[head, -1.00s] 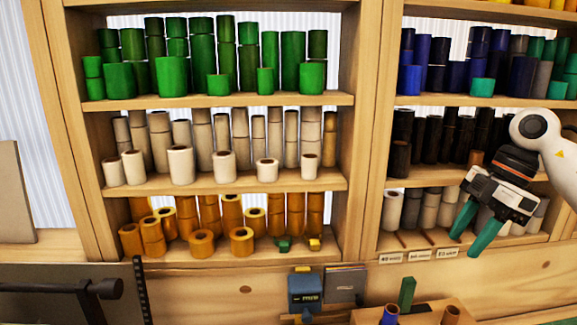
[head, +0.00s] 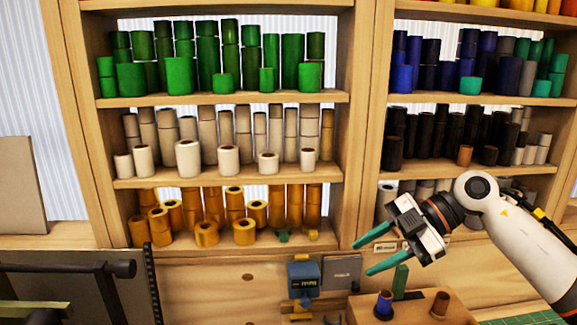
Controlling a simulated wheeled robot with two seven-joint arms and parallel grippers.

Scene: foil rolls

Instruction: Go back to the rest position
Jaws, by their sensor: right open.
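My right gripper (head: 366,257) is in front of the lower right shelf, its teal fingers spread apart and pointing left, with nothing between them. It hangs above the wooden block on the bench and hides part of the bottom right shelf and its labels. My left gripper is not in view. Foil rolls stand on the shelves: green rolls (head: 180,75) on top, cream rolls (head: 188,158) in the middle and gold rolls (head: 206,233) at the bottom left. On the right are blue rolls (head: 386,78) and black rolls (head: 393,152).
A wooden block (head: 411,309) on the bench holds a blue roll (head: 384,304) and a brown roll (head: 440,303). A blue device (head: 302,280) stands left of it. A copper roll (head: 465,155) stands among the black ones. A dark bar (head: 60,267) crosses the lower left.

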